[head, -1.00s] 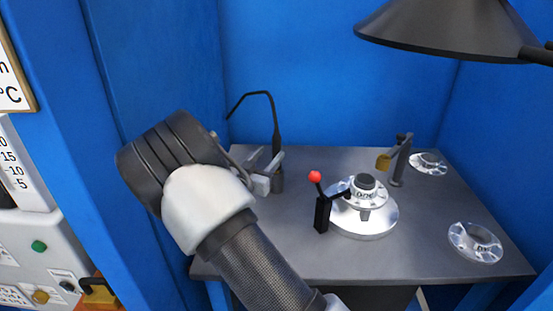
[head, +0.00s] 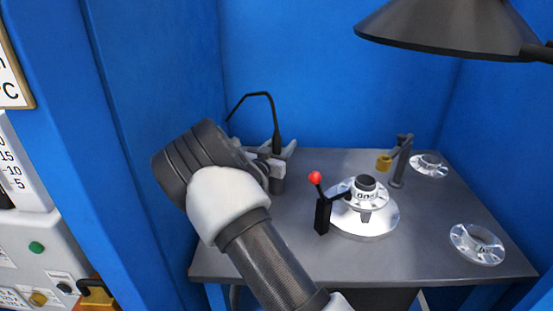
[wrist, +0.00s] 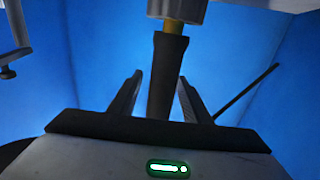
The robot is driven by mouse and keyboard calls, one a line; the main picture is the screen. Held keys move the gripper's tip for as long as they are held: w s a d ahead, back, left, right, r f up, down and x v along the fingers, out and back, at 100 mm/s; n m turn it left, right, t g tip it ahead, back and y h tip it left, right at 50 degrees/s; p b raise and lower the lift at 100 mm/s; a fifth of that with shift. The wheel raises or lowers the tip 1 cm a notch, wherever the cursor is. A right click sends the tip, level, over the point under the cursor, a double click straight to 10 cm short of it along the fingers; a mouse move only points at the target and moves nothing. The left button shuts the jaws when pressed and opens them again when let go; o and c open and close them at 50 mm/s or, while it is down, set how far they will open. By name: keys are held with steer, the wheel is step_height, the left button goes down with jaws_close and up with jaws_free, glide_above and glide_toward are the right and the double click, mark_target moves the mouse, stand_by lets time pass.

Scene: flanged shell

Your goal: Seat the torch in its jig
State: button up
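A grey cylinder with a brass-coloured piece (wrist: 174,25) shows at the handle's far end. My gripper (head: 279,151) is open around the torch; it also shows in the wrist view (wrist: 160,95). Which fixture is the jig is not clear; a grey post with a brass-coloured block (head: 384,162) stands at the back right.
A flanged metal shell (head: 366,190) sits on a round base (head: 362,222) mid-bench, beside a red-knobbed lever clamp (head: 322,212). A dark lamp shade (head: 440,28) hangs above. Blue walls enclose the bench.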

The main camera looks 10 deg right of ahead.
jaws_close()
